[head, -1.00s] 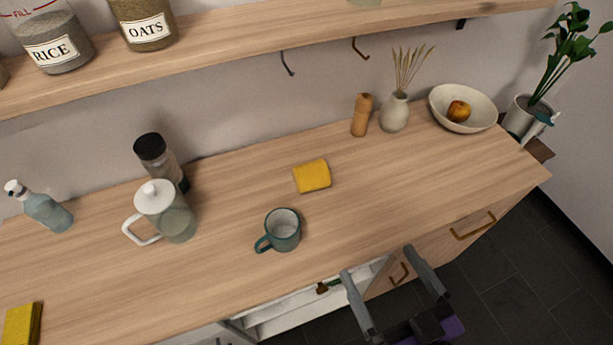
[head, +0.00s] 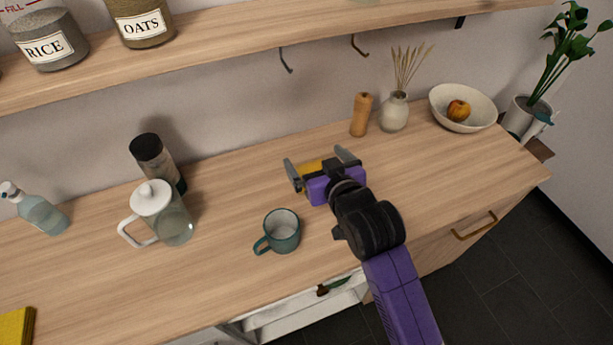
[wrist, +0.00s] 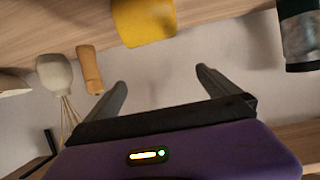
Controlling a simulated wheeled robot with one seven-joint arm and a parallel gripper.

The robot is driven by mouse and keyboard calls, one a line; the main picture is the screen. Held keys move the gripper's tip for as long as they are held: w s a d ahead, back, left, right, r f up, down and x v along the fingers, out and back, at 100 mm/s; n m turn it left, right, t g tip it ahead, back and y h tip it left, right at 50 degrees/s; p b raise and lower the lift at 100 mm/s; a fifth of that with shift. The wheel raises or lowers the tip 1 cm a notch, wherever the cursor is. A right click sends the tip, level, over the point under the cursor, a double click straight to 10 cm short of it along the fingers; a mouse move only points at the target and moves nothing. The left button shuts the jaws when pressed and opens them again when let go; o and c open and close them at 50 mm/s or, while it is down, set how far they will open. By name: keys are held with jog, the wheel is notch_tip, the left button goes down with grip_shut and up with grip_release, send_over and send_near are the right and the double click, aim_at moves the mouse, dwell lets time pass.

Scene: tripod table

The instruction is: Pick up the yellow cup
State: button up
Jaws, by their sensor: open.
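No yellow cup shows. A yellow sponge-like block (head: 311,167) lies on the wooden counter, partly hidden by my gripper (head: 318,163). The block also shows in the wrist view (wrist: 143,22), cut by the top edge, ahead of my fingertips (wrist: 162,84) and apart from them. My gripper is open and empty, with its fingers on either side of the block in the head view. A teal cup (head: 282,231) with a pale inside stands upright on the counter, left of my arm and nearer the front edge.
A glass pitcher (head: 163,213), a dark-topped bottle (head: 157,162) and a spray bottle (head: 38,211) stand left. A wooden mill (head: 361,115), a vase (head: 395,112) and a fruit bowl (head: 463,108) stand behind right. A shelf (head: 215,48) overhangs the back.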

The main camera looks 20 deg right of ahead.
aim_at(305, 168)
jog(key=f, duration=0.5)
jog(key=w+f, duration=0.1)
jog(key=f, duration=0.2)
jog(key=shift+f, duration=0.3)
jog(key=shift+p+x, duration=0.4)
jog(key=shift+x, duration=2.9)
jog(key=shift+f, duration=0.1)
jog(key=shift+s, duration=0.1)
jog(key=c, duration=1.9)
notch_tip(305, 168, up, 20)
jog(key=shift+b, duration=0.35)
